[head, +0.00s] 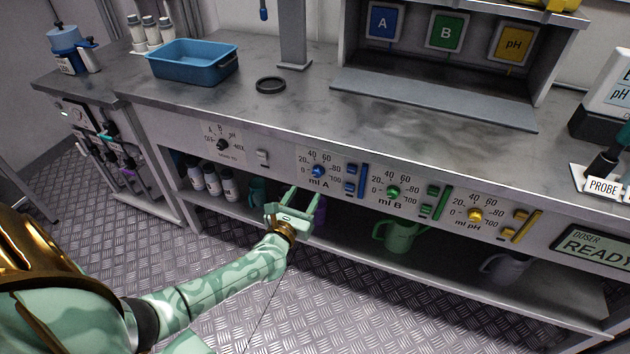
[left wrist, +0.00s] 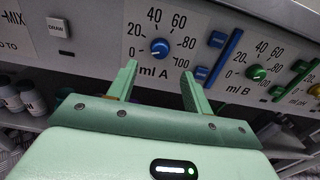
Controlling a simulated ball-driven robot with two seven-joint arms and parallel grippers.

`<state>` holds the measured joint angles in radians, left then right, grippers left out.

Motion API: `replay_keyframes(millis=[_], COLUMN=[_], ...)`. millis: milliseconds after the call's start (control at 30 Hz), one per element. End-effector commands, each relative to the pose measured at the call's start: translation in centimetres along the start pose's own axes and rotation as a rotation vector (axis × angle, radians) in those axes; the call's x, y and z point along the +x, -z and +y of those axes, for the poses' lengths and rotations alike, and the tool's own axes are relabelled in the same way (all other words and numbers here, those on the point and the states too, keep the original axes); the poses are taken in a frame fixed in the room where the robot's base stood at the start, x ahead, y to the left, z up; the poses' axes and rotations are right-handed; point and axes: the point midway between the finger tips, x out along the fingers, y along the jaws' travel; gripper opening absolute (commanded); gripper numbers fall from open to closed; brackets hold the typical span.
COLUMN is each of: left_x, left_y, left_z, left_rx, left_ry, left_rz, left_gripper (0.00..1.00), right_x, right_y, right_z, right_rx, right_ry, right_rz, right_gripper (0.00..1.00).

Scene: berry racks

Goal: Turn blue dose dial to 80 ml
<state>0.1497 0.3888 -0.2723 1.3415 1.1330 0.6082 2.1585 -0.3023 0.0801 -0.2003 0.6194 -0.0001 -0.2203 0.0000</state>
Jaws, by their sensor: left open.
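The blue dose dial (head: 318,171) is a small round knob on the bench's front panel, above the label "ml A". It also shows in the left wrist view (left wrist: 160,47), ringed by marks from 0 to 100, with 80 on its right. Its pointer is too small to read surely. My left gripper (head: 304,191) is open and empty, just below and in front of the dial. In the left wrist view its two fingers (left wrist: 158,72) point up at the panel, one on each side below the dial, apart from it. My right gripper is not in view.
A blue slider (head: 362,181) and blue buttons sit right of the dial. A green dial (head: 393,192) and a yellow dial (head: 475,215) follow along the panel. A black selector knob (head: 222,145) is at left. A shelf below holds bottles and jugs, including a green jug (head: 398,236).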

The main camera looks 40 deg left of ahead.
Motion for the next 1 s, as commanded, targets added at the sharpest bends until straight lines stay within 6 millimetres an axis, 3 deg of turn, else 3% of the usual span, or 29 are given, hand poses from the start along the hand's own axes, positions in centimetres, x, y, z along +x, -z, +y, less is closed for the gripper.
replay_keyframes(millis=[100,300,500,733,767,900,1000], left_x=[3.0,6.4,7.6,7.6,7.6,7.6,7.6], left_y=[0.4,0.3,0.1,0.0,0.0,0.0,0.0], left_z=[0.0,0.0,0.0,0.0,0.0,0.0,0.0], left_rx=[0.000,0.002,0.002,0.001,0.001,0.001,0.002], left_ry=[-0.001,0.000,0.001,0.001,0.001,0.001,0.001], left_rz=[0.001,0.001,0.002,0.001,0.001,0.001,0.001], left_gripper=[0.50,0.50,0.50,0.50,0.45,0.06,0.06], right_x=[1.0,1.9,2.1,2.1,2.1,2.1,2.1], right_y=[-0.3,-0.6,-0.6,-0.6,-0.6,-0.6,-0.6], right_z=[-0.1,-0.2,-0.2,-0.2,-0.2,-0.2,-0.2], right_rx=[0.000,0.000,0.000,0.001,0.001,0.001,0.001], right_ry=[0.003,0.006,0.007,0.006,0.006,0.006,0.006], right_rz=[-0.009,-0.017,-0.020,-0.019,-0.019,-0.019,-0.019], right_gripper=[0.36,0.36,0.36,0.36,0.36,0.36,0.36])
